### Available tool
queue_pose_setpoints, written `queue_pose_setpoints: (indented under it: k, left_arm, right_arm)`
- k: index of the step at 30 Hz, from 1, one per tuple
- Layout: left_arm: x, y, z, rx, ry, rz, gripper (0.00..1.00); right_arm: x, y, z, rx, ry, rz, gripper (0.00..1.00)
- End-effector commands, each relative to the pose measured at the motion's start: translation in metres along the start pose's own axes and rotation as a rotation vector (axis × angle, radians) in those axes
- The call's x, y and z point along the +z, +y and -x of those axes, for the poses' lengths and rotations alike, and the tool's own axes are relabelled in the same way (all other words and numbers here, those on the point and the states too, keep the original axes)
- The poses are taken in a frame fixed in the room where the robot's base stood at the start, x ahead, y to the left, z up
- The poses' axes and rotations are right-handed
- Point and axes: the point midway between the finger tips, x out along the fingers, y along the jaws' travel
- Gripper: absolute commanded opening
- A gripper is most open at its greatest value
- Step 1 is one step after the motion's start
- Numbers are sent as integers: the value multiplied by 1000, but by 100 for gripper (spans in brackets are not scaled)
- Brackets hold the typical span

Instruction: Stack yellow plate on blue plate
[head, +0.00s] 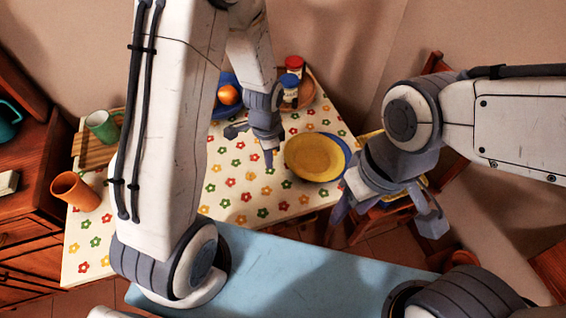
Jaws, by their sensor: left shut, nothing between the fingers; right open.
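The yellow plate (312,158) lies on the blue plate (346,152) on the flowered tablecloth, near the table's right side. It sits off-centre to the left, so the blue rim shows along the top and right. My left gripper (254,142) is just left of the plates, shut and empty, apart from them in the picture. My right gripper (384,218) is open and empty, to the lower right of the plates, by the table's right edge.
An orange (228,95) rests on another blue dish at the back, partly hidden by my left arm. Shakers (291,88) stand on a brown tray behind the plates. A green cup (102,126) and an orange cup (76,191) are at left. A chair (400,208) stands at right.

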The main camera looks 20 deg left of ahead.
Motion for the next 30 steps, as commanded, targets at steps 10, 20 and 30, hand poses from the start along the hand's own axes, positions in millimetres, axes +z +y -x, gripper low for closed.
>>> queue_pose_setpoints:
  k: [10, 20, 30]
  left_arm:
    - [-25, 0, -39, -2, 2, -4, 0]
    - [-41, 0, -40, -1, 0, 1, 0]
    - [-39, -3, -40, -1, 1, 14, 0]
  right_arm:
    - [0, 0, 7, 0, 0, 0, 50]
    - [-1, -1, 10, 0, 0, 0, 50]
    - [-1, -1, 10, 0, 0, 0, 50]
